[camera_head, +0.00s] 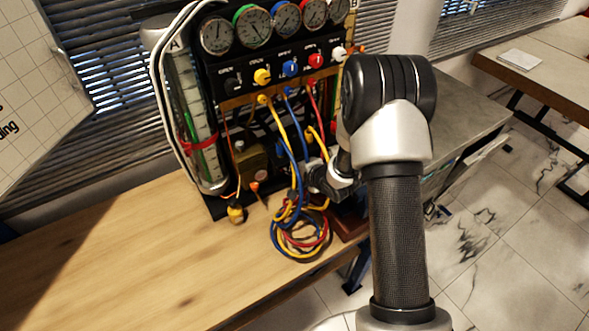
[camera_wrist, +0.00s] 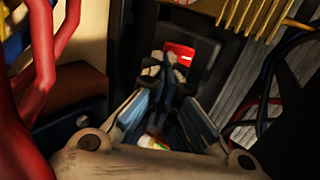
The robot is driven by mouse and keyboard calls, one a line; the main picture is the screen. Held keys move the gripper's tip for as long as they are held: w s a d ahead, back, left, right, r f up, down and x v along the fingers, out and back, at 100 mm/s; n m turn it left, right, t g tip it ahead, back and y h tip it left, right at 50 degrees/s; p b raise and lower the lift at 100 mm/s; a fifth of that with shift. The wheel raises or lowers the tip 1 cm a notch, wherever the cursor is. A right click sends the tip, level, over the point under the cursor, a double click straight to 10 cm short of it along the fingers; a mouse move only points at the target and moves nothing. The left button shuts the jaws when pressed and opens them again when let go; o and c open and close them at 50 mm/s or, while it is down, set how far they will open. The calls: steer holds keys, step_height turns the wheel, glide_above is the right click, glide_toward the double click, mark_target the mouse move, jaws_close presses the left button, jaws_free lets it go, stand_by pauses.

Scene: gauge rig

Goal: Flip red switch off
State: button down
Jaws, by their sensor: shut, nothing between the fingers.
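The red switch (camera_wrist: 179,50) shows in the wrist view as a bright red rocker in a dark housing, just beyond my fingertips. My gripper (camera_wrist: 167,75) is shut and empty, its tips pointing at the switch and overlapping its lower edge in the picture. I cannot tell whether they touch it. In the head view my arm reaches in at the lower right of the gauge rig (camera_head: 262,60). My fingertips and the switch are hidden there behind my arm and the hoses.
Coiled yellow, blue and red hoses (camera_head: 298,235) hang close to my wrist. A red hose (camera_wrist: 40,75) runs along the left of the wrist view. Brass-coloured fins (camera_wrist: 262,15) stand at its upper right. The wooden table (camera_head: 130,255) is clear at left.

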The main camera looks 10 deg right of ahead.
steer(key=shift+w+a+f+t+b, duration=0.1)
steer(key=shift+w+f+t+b, duration=0.2)
steer(key=shift+t+b, duration=0.55)
steer(key=shift+r+g, duration=0.1)
steer(key=shift+g, duration=0.15)
steer(key=shift+r+p, duration=0.45)
steer(key=shift+r, duration=0.15)
steer(key=shift+s, duration=0.15)
